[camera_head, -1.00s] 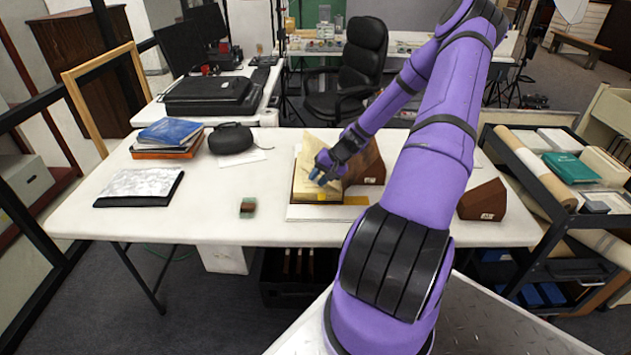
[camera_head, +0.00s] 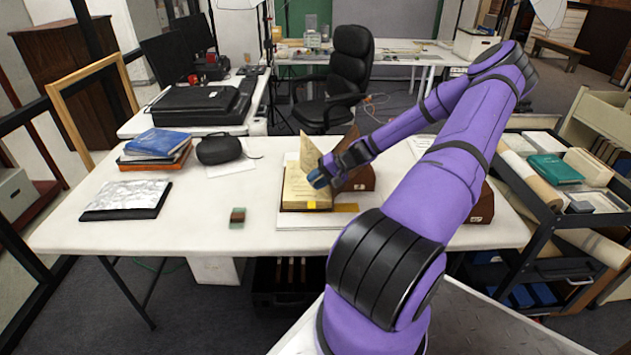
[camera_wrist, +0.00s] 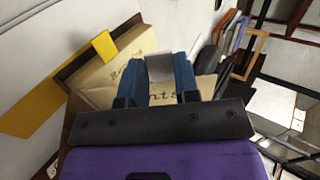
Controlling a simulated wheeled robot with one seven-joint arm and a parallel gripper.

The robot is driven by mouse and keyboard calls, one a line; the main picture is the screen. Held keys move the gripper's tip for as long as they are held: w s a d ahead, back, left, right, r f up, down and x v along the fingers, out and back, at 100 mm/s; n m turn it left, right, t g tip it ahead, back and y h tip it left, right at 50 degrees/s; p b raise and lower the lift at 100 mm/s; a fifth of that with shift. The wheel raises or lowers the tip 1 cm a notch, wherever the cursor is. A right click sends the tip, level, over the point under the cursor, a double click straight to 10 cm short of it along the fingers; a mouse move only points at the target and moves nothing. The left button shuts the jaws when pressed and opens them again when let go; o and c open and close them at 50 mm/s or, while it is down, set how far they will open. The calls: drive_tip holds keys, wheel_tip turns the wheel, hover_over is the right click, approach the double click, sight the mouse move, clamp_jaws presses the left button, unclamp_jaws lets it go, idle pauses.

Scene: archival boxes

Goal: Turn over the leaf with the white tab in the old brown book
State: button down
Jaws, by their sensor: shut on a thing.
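The old brown book (camera_head: 295,207) lies open on a pale board on the table, with yellowed pages on its left side. One leaf (camera_head: 317,158) stands raised and tilted, its top leaning left. My gripper (camera_head: 318,179) is at the leaf's right-hand side, low over the book. In the wrist view its blue fingertips (camera_wrist: 160,78) are shut on the white tab (camera_wrist: 160,67), which shows pale grey between them. Printed letters show on paper behind the fingers. The leaf's lower edge is partly hidden by my gripper.
A small brown-green block (camera_head: 237,216) lies to the left. The table front is clear.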

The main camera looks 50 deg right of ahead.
drive_tip(key=c, duration=0.8)
unclamp_jaws()
drive_tip(key=shift+c, duration=0.2)
drive_tip(key=v, duration=1)
drive_tip(key=shift+s+d+r, duration=0.15)
drive_tip(key=shift+s+r, duration=0.1)
drive_tip(key=shift+s, duration=0.05)
